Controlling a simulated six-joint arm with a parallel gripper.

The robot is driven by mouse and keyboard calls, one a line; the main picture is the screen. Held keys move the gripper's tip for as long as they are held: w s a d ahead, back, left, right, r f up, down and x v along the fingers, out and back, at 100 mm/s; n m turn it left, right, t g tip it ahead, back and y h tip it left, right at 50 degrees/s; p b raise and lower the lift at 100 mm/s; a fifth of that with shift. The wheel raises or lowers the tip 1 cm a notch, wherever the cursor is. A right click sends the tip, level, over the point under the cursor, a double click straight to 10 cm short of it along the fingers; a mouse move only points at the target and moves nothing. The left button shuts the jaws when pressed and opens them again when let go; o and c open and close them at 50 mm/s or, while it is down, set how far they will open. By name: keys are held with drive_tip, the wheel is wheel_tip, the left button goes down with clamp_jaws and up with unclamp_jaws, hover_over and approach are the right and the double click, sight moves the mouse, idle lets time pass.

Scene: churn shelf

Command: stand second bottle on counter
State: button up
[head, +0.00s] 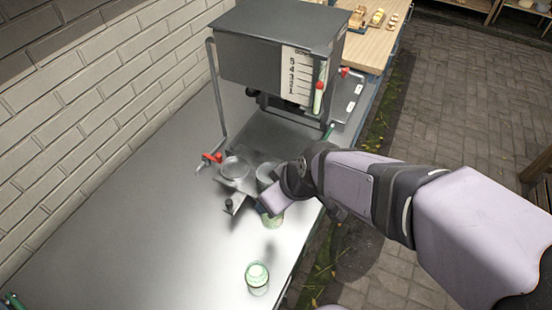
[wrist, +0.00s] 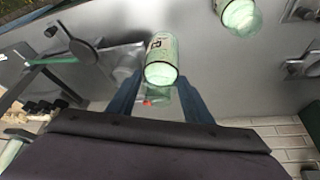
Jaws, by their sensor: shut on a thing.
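My gripper (head: 270,198) is low over the metal counter (head: 130,215), in front of the filling fixture. In the wrist view its two blue fingers (wrist: 160,82) are shut on a pale green glass bottle (wrist: 161,58). In the head view the held bottle (head: 273,221) shows just below my gripper, partly hidden by it. It looks close to upright; I cannot tell whether its base touches the counter. Another green bottle (head: 257,279) stands upright on the counter nearer the front, apart from the held one; it also shows in the wrist view (wrist: 241,16).
A grey tank (head: 255,50) with a numbered scale and red-tipped levers stands at the back. A round metal fixture (head: 236,168) with a red-handled valve (head: 211,158) is left of my gripper. A brick wall bounds the left.

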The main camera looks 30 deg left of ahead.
drive_tip(key=shift+s+d+f+n+g, duration=0.1)
drive_tip(key=shift+s+f+n+g, duration=0.55)
drive_tip(key=shift+n, duration=1)
drive_tip(key=shift+s+d+f+n+g, duration=0.1)
drive_tip(key=shift+s+f+n+g, duration=0.5)
drive_tip(key=shift+n, duration=1)
drive_tip(key=shift+s+f+n+g, duration=0.3)
drive_tip(key=shift+s+n+g, duration=0.6)
drive_tip(key=shift+n, duration=0.75)
drive_tip(key=shift+f+b, duration=1)
drive_tip(key=shift+f, duration=1)
drive_tip(key=shift+b, duration=0.35)
drive_tip(key=shift+f+b, duration=0.25)
drive_tip(key=shift+b, duration=0.15)
drive_tip(key=shift+f+b, duration=0.3)
drive_tip(key=shift+b, duration=0.15)
drive_tip(key=shift+f+b, duration=0.85)
drive_tip(key=shift+b, duration=0.9)
